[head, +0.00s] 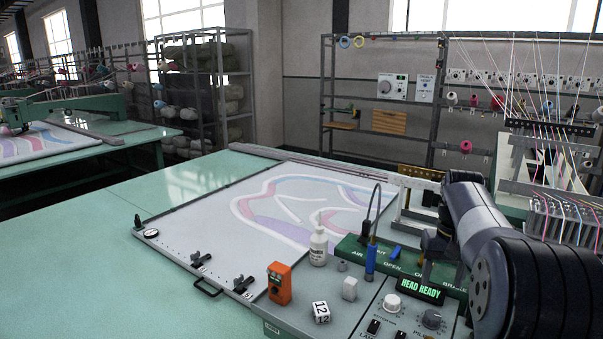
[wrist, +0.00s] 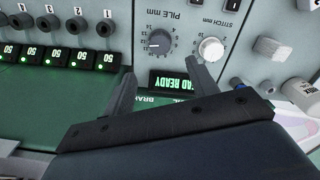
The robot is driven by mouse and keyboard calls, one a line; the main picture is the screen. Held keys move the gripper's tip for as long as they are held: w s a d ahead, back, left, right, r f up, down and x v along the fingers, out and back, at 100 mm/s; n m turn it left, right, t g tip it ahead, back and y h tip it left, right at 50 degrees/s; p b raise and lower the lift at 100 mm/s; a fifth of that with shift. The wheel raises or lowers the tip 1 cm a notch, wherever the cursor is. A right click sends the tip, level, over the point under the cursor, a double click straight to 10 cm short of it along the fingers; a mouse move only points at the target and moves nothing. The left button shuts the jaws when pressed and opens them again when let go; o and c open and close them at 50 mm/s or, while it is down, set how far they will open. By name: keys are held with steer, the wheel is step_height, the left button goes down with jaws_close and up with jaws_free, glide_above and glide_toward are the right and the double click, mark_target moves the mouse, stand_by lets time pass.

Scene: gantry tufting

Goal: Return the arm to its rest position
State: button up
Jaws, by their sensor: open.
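My arm (head: 478,225) reaches in from the right in the head view, over the right end of the control panel (head: 345,312). My gripper (wrist: 160,69) is open and empty in the wrist view. Its two fingers stand apart above the panel, on either side of the lit "HEAD READY" display (wrist: 174,82). The display also shows in the head view (head: 419,289). In the head view the gripper is mostly hidden by the arm, and its fingertips cannot be made out clearly.
Near the arm are a dark pile knob (wrist: 160,41), a white stitch knob (wrist: 211,49) and a blue-handled tool (head: 371,262). An orange device (head: 279,283), white bottle (head: 318,247) and numbered cube (head: 321,312) stand further left. A threaded rack (head: 560,185) is behind the arm.

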mark_target(433, 315)
step_height(433, 315, down, 10)
steer(key=shift+f+p, duration=0.1)
steer(key=shift+p, duration=0.5)
steer(key=shift+f, duration=0.3)
steer(key=m+b, duration=0.1)
steer(key=m, duration=0.4)
steer(key=m+b, duration=0.1)
steer(key=m, duration=0.4)
steer(key=shift+b, duration=0.4)
step_height(433, 315, up, 11)
steer(key=s, duration=0.1)
steer(key=shift+a+f+b, duration=0.15)
steer(key=shift+a+b, duration=0.15)
steer(key=shift+a, duration=0.15)
steer(key=shift+s, duration=0.15)
